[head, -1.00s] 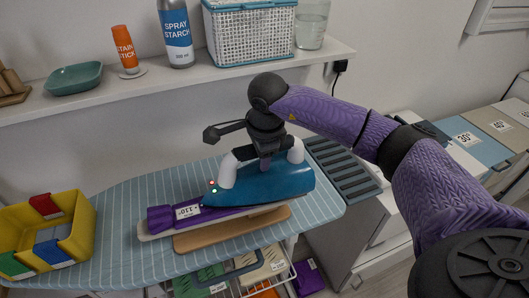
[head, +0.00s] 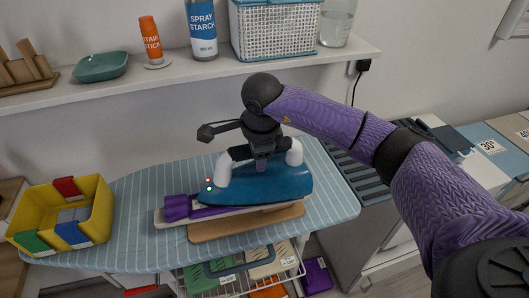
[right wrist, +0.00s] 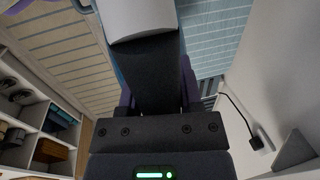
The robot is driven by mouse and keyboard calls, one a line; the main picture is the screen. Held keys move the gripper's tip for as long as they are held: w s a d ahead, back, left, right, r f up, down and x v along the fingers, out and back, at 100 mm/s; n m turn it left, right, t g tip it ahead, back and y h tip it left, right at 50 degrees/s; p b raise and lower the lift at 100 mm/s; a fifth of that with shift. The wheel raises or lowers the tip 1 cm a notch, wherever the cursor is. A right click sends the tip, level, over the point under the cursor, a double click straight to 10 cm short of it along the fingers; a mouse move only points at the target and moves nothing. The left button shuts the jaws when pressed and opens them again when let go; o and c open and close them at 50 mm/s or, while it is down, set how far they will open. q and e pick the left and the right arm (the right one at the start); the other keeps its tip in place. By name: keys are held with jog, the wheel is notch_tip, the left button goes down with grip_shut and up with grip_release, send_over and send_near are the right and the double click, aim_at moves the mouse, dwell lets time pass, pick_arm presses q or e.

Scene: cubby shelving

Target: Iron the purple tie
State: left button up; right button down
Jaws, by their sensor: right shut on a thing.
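The purple tie (head: 177,208) lies along a small pale-topped sleeve board with a wooden base (head: 245,223), on the striped ironing board (head: 125,195). Its folded left end shows; much of the rest is under the iron. The blue iron (head: 265,186) has white handle posts and small lights at its left end. My right gripper (head: 262,158) is shut on the iron's handle from above. The right wrist view shows a pale part of the handle (right wrist: 138,18). My left gripper is out of view.
A yellow bin (head: 98,210) with coloured dividers stands on the board's left end. A shelf (head: 100,86) behind holds a spray starch bottle (head: 201,30), a stain stick (head: 151,42), a teal dish (head: 101,66) and a basket (head: 275,32). A wire rack (head: 240,283) hangs below.

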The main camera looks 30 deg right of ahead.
aim_at(283, 149)
jog(key=shift+w+a+r, duration=0.1)
jog(key=shift+a, duration=0.25)
jog(key=shift+d, duration=0.15)
jog(key=shift+s+d, duration=0.25)
jog(key=shift+d, duration=0.5)
jog(key=shift+s+d, duration=0.1)
jog(key=shift+d, duration=0.5)
jog(key=shift+s+d, duration=0.2)
jog(key=shift+d, duration=0.55)
jog(key=shift+s+d, duration=0.1)
jog(key=shift+d, duration=0.55)
